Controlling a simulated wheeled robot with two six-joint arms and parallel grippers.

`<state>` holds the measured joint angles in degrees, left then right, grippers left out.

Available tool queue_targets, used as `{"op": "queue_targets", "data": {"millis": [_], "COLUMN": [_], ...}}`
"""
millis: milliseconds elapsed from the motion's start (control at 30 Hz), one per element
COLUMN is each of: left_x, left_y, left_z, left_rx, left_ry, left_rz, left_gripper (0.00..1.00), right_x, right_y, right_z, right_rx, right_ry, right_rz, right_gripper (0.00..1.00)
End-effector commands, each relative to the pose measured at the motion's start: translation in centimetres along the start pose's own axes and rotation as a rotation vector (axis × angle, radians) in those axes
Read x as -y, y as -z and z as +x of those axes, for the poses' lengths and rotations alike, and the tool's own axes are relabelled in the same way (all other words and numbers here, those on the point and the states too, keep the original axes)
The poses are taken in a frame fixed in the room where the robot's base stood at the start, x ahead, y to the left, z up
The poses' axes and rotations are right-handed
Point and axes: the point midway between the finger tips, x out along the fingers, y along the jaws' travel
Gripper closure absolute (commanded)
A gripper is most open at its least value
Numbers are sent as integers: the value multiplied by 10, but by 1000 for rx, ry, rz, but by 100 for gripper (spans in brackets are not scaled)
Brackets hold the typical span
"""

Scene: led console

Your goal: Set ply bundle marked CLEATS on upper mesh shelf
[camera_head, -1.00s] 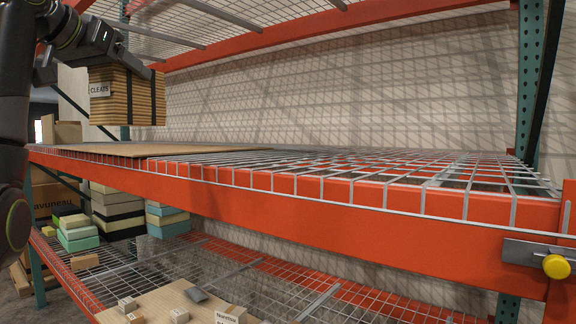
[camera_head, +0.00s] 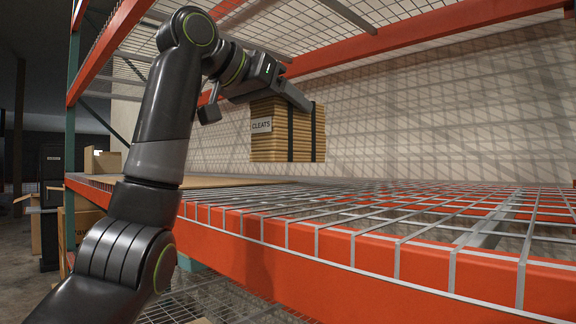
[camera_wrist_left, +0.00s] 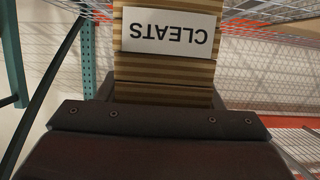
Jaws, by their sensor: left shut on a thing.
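The ply bundle marked CLEATS (camera_head: 270,145) is a tan stack of thin layers with two dark straps and a white label. My left gripper (camera_head: 262,92) is shut on it from above and holds it over the mesh shelf (camera_head: 340,197), near the sheet of board. A clear gap under the bundle is hard to judge. In the left wrist view the bundle's label (camera_wrist_left: 168,33) shows upside down, close to the gripper. The far side of the bundle is hidden. My right gripper is not in view.
A flat brown board (camera_head: 215,181) lies on the left part of the mesh shelf. An orange front beam (camera_head: 330,255) edges the shelf, and another mesh level is overhead. A green upright (camera_head: 73,90) stands at left. The mesh to the right is clear.

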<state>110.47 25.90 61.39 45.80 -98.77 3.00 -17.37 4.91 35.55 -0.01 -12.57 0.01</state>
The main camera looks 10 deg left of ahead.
Motion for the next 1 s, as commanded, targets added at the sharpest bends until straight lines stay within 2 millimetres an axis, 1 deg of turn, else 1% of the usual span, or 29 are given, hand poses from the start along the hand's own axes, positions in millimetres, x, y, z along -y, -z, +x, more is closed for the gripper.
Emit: {"op": "queue_targets", "data": {"millis": [33, 100, 233, 533, 800, 1000], "left_x": [0, 1, 0, 0, 0, 0], "left_y": [-6, -15, -27, -43, -68, -71], "left_z": [2, 6, 10, 15, 24, 25], "left_rx": [-2, -2, -4, -3, -3, -3], "left_ry": [1, 1, 1, 1, 1, 1], "left_rz": [2, 1, 1, 1, 0, 0], "left_gripper": [82, 82, 82, 82, 82, 82], "right_x": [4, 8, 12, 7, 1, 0], "right_y": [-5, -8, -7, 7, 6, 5], "right_z": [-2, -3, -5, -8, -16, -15], "right_rx": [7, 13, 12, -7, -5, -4], "right_ry": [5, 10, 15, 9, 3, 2], "right_rz": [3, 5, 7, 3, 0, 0], "right_gripper": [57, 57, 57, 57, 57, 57]}}
